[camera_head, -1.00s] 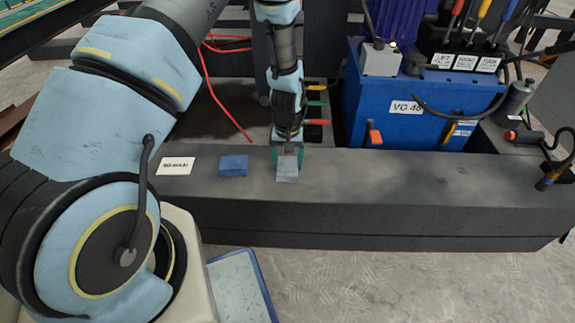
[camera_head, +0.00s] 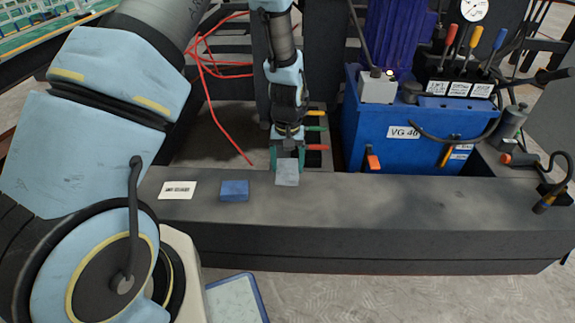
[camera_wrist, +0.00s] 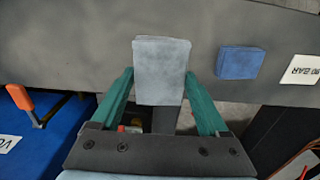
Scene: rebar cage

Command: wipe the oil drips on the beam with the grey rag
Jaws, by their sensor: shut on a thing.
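The grey rag (camera_head: 287,172) is a small pale grey cloth at the rear edge of the dark grey beam (camera_head: 330,215). My gripper (camera_head: 287,160) points down at it, with its teal fingers shut on it. In the wrist view the grey rag (camera_wrist: 161,70) sits between the fingertips (camera_wrist: 160,80) and juts out past them over the beam. It looks raised, but its exact height above the beam cannot be told. Faint dark patches (camera_head: 455,207) on the right part of the beam top may be the oil drips.
A folded blue cloth (camera_head: 234,190) and a white label (camera_head: 177,190) lie on the beam left of the rag. A blue power unit (camera_head: 410,130) stands behind the beam. A black hose with an orange fitting (camera_head: 530,163) is at the right. The beam top between is clear.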

